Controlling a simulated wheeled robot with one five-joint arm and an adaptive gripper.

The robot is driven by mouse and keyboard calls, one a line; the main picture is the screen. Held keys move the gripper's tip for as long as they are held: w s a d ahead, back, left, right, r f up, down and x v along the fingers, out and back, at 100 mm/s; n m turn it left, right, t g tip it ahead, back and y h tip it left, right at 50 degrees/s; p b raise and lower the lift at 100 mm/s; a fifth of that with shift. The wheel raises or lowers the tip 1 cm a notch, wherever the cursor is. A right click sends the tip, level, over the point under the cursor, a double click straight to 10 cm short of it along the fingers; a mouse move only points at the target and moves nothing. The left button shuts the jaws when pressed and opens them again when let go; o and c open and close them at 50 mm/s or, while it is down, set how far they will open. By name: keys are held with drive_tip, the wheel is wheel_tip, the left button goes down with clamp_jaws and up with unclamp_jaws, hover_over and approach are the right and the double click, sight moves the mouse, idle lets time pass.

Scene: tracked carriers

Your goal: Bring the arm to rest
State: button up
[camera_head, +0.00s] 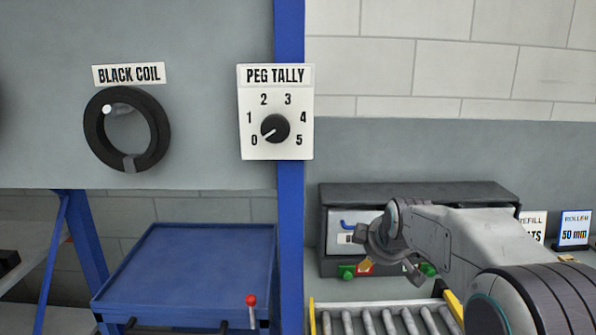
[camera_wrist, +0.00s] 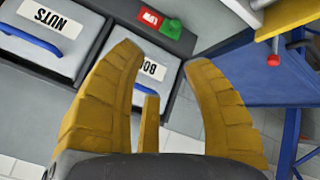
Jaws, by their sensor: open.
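My arm (camera_head: 455,240) reaches in from the right in the head view, bent, with its end over the back of the roller conveyor. My gripper (camera_head: 388,264) is in front of the grey drawer cabinet and partly covers it. Beyond the fingers is the cabinet with a NUTS drawer (camera_wrist: 45,35) and a second drawer (camera_wrist: 147,80) whose label is partly hidden. I cannot tell the distance from the fingers to the cabinet.
The grey cabinet (camera_head: 440,190) stands behind the roller conveyor (camera_head: 385,321). A blue tray-topped cart (camera_head: 190,265) is at left of the blue post (camera_head: 290,200). A black coil (camera_head: 127,128) hangs on the panel. The PEG TALLY dial (camera_head: 275,128) points to 0. Signs (camera_head: 574,230) stand at right.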

drive_tip(key=s+f+m+g, duration=0.1)
drive_tip(key=s+f+m, duration=0.1)
drive_tip(key=s+f, duration=0.1)
drive_tip(key=s+f+m+g, duration=0.2)
drive_tip(key=s+f, duration=0.2)
drive_tip(key=shift+s+f, duration=0.2)
drive_tip(key=shift+s, duration=0.05)
drive_tip(key=s+m+g, duration=0.1)
drive_tip(key=s, duration=0.2)
drive_tip(key=s+f+m+g, duration=0.1)
drive_tip(key=s, duration=0.3)
drive_tip(key=s+f+m+g, duration=0.1)
drive_tip(key=s+m, duration=0.1)
drive_tip(key=s, duration=0.2)
drive_tip(key=shift+f+p, duration=0.2)
drive_tip(key=shift+p, duration=0.1)
drive_tip(key=s+r+m+g+p, duration=0.1)
drive_tip(key=s+r+p, duration=0.1)
drive_tip(key=s, duration=1.1)
drive_tip(key=s+r+t+p, duration=0.2)
drive_tip(key=s+r, duration=0.1)
drive_tip(key=r, duration=0.2)
drive_tip(key=shift+s+r, duration=0.15)
drive_tip(key=shift+r, duration=0.25)
drive_tip(key=shift+o, duration=0.3)
